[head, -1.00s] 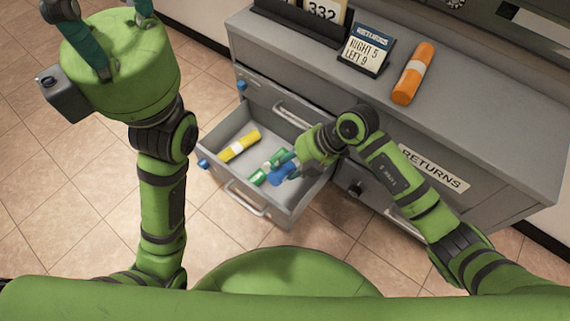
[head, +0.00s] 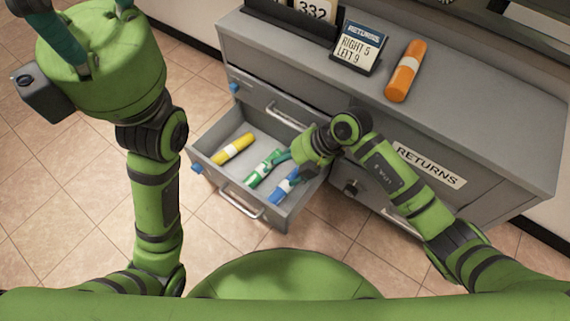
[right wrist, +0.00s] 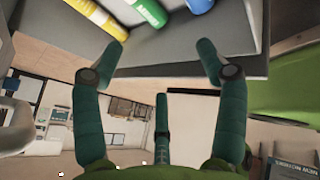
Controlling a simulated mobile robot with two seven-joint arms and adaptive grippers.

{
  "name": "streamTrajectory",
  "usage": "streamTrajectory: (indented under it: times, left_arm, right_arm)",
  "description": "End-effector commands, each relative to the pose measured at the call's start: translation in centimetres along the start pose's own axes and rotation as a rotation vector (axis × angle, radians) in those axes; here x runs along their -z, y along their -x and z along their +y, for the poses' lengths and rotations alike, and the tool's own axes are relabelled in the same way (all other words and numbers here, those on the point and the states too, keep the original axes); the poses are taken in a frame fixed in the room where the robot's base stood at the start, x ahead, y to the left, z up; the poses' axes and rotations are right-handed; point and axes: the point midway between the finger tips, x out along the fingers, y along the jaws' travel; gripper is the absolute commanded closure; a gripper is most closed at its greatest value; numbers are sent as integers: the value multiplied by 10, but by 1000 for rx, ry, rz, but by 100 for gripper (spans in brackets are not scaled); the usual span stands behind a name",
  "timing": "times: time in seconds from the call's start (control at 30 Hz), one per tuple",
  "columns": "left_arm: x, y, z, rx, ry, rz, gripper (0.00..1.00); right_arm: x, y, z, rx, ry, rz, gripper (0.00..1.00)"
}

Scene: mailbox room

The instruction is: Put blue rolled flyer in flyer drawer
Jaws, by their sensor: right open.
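The flyer drawer (head: 247,208) is pulled open below the counter. The blue rolled flyer (head: 285,184) lies inside it, on the drawer's right side. It also shows at the top edge of the right wrist view (right wrist: 200,5). My right gripper (head: 279,160) is above the drawer; its arm covers part of the drawer's back right. In the right wrist view its fingers (right wrist: 162,57) are wide apart with nothing between them, clear of the blue flyer. My left gripper (head: 82,12) is at the upper left, away from the drawer, fingers apart and tips cut off.
A green roll (head: 262,172) and a yellow roll (head: 232,149) lie in the same drawer. An orange roll (head: 403,72) and a returns sign (head: 359,48) are on the counter (head: 460,115). The tiled floor on the left is clear.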

Motion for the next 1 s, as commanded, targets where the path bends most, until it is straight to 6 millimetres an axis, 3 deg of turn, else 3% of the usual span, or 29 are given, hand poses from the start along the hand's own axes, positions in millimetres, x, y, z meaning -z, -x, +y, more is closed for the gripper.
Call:
streamTrajectory:
  times: [0.17,0.6,1.0]
  left_arm:
    - [0,0,0,1,0,1,56]
    - [0,0,0,0,0,-1,56]
    - [-1,0,0,0,0,-4,56]
  right_arm:
    - [5,13,8,-3,3,-1,27]
    - [31,74,44,-2,2,-2,27]
    - [38,82,47,-4,6,12,27]
